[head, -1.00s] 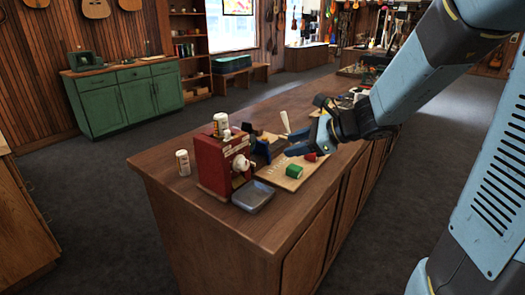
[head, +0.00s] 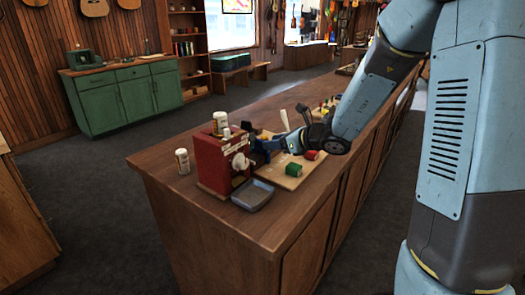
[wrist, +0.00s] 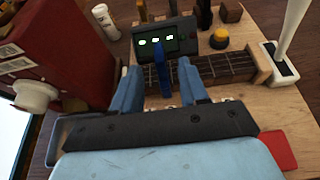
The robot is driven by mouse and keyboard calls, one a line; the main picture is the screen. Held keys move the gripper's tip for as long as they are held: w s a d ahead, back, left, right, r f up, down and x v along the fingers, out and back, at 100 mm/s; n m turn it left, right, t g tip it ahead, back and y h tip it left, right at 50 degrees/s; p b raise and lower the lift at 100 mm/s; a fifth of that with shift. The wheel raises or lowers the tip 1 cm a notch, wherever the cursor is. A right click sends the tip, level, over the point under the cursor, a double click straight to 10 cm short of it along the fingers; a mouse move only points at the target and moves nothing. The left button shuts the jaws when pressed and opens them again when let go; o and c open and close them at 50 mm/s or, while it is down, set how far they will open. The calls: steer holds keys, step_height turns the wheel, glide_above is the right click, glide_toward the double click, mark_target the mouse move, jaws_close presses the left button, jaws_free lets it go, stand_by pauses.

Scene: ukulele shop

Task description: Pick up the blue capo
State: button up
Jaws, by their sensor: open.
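The blue capo (wrist: 163,75) stands upright on a dark fretboard (wrist: 225,67) in the wrist view, in front of a black device with green lights. My gripper (wrist: 159,68) is open, with one blue finger on each side of the capo. Gaps show between the capo and both fingers, so it is not gripped. In the head view my gripper (head: 272,145) is low over the counter, just right of the red box. There the capo is hard to tell apart from the fingers and the dark device.
The red box (head: 217,160) with a white knob (wrist: 36,95) stands close on the left. A grey tray (head: 252,195) lies in front of it. A green cylinder (head: 293,170) and a red piece (head: 311,155) lie on the wooden board. A white-handled tool (wrist: 285,60) stands at right.

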mark_target(262, 141)
steer(key=shift+x, duration=2.8)
jaws_close()
